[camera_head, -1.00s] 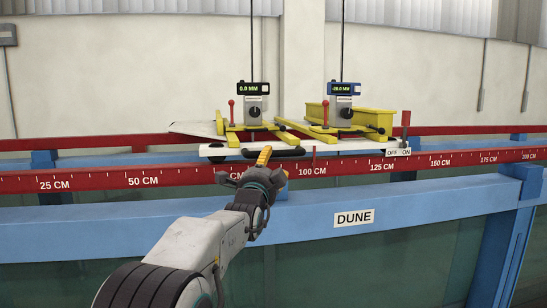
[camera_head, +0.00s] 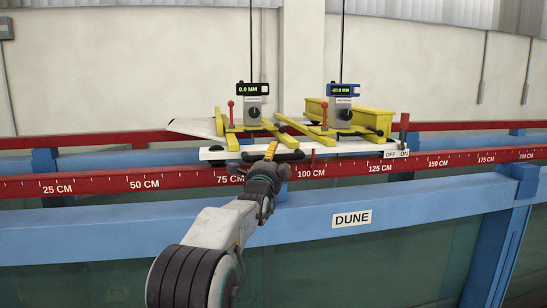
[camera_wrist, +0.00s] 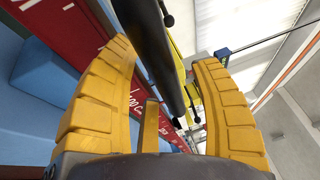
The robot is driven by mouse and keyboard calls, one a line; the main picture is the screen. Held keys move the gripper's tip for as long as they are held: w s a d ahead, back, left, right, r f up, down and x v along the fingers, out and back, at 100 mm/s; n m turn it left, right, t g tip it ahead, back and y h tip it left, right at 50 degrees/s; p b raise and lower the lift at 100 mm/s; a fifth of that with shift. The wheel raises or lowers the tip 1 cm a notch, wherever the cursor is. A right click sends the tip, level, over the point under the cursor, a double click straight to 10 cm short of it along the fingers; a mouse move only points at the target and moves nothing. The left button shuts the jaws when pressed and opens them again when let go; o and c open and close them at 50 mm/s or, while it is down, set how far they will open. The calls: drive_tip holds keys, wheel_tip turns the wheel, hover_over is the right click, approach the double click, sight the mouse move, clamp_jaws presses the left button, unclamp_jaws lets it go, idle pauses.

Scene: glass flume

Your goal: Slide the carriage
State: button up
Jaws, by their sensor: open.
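The carriage (camera_head: 345,147) is a white plate with yellow frames, sitting across the red rails, its red pointer (camera_head: 313,155) close to the 100 CM mark. A black bar handle (camera_head: 290,156) is on its front left. My gripper (camera_head: 271,150) is at this handle, with its yellow fingers open. In the wrist view the dark handle (camera_wrist: 150,50) runs between the two spread fingers (camera_wrist: 164,55), with a visible gap to the right finger. I cannot tell whether the left finger touches it. The gripper hides part of the handle in the head view.
The red front rail (camera_head: 110,184) carries a centimetre scale and runs the full width. An OFF/ON label and a red lever (camera_head: 404,127) are at the carriage's right end. Two gauges (camera_head: 253,89) stand on top, with thin rods rising above. The blue flume beam (camera_head: 130,230) lies in front.

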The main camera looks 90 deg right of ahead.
drive_tip(key=shift+o, duration=0.2)
clamp_jaws()
idle(0.6)
